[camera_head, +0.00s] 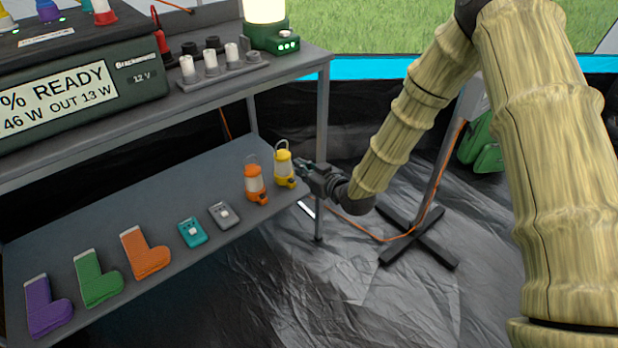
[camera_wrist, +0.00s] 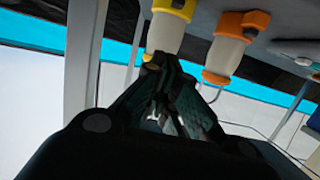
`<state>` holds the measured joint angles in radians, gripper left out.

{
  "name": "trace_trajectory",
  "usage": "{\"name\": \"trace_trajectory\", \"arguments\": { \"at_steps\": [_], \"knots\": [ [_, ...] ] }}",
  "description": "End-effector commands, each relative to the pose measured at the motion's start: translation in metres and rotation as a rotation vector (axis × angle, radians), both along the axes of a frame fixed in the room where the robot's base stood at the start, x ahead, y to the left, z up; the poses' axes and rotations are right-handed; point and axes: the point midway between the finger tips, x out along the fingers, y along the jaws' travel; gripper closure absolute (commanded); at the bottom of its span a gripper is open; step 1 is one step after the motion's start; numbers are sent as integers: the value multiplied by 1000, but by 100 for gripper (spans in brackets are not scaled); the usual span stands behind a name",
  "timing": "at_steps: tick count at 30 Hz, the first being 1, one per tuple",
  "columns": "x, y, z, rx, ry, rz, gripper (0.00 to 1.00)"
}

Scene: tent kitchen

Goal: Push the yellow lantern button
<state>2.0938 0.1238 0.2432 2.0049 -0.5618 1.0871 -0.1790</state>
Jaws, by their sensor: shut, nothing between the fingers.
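The yellow lantern (camera_head: 284,168) stands upright at the right end of the lower shelf, with a yellow base and top around a pale body. An orange lantern (camera_head: 255,183) stands just left of it. My gripper (camera_head: 301,170) is shut and empty at the yellow lantern's right side, its tips at or very near the base. In the wrist view the gripper tips (camera_wrist: 158,62) overlap the lower part of the yellow lantern (camera_wrist: 165,32); the orange lantern (camera_wrist: 224,55) is beside it. The yellow lantern's button is hidden behind the fingers, and I cannot tell whether they touch it.
The lower shelf (camera_head: 120,225) also holds a teal device (camera_head: 192,232), a grey device (camera_head: 224,215) and several socks. A table leg (camera_head: 322,150) rises close to my gripper. The upper shelf is overhead with a power station (camera_head: 80,95). A stand (camera_head: 420,235) is on the floor at right.

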Motion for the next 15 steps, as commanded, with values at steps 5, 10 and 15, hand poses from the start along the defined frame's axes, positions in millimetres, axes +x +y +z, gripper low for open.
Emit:
{"name": "trace_trajectory", "arguments": {
  "at_steps": [5, 10, 15],
  "knots": [
    [24, 18, -11, 0, -3, 0, 100],
    [32, 23, -28, 0, 1, 0, 100],
    [32, 24, -43, 0, 0, 0, 100]
  ]
}}
